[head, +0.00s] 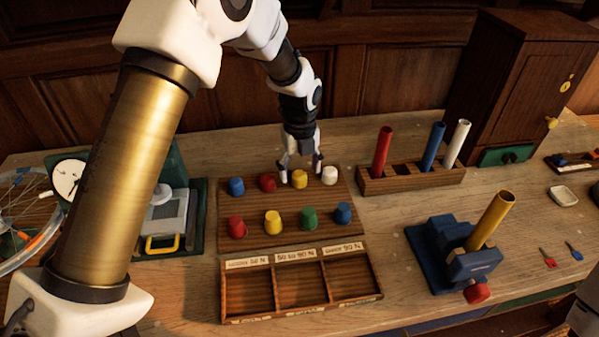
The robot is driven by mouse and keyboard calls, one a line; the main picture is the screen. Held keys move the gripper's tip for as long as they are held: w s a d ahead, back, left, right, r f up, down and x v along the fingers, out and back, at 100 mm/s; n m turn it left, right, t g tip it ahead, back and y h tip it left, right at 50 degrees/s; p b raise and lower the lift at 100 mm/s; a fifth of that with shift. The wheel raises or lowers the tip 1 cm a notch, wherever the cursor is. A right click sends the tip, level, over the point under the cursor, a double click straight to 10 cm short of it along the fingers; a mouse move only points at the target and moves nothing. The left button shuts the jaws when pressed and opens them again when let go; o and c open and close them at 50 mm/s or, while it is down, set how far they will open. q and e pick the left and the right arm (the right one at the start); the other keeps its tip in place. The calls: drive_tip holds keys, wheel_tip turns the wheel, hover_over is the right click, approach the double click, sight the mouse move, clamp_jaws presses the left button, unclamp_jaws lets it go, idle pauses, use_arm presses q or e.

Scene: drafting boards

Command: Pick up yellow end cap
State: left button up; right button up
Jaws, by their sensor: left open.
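A yellow end cap (299,179) stands in the back row of a wooden board (257,208). My left gripper (300,170) is open and points down at that cap, with its fingers around or just beside it; I cannot tell whether they touch. A second yellow end cap (272,222) stands in the front row, clear of the gripper. A white cap (329,175) is close to the right of the gripper, and a red cap (267,182) is close to its left. My right gripper is not in view.
Blue, red and green caps share the board. A three-compartment tray (301,284) lies in front, its compartments empty. A tube rack (412,180) stands right, behind a blue vise (458,254) holding a yellow tube (490,219). A scale (166,218) stands left.

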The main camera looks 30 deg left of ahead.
sight(299, 175)
use_arm(q)
drive_tip(key=f, duration=0.2)
drive_tip(key=w+f, duration=0.1)
drive_tip(key=shift+a+f, duration=0.3)
drive_tip(key=shift+a, duration=0.05)
drive_tip(key=shift+s+d+r, duration=0.1)
drive_tip(key=shift+s, duration=0.05)
drive_tip(key=shift+s+d+r, duration=0.1)
drive_tip(key=shift+s+r, duration=0.05)
drive_tip(key=shift+c, duration=1)
drive_tip(key=c, duration=1)
drive_tip(key=shift+o, duration=0.2)
wheel_tip(299, 175, up, 10)
drive_tip(key=shift+f+b, duration=0.15)
drive_tip(key=shift+b, duration=0.4)
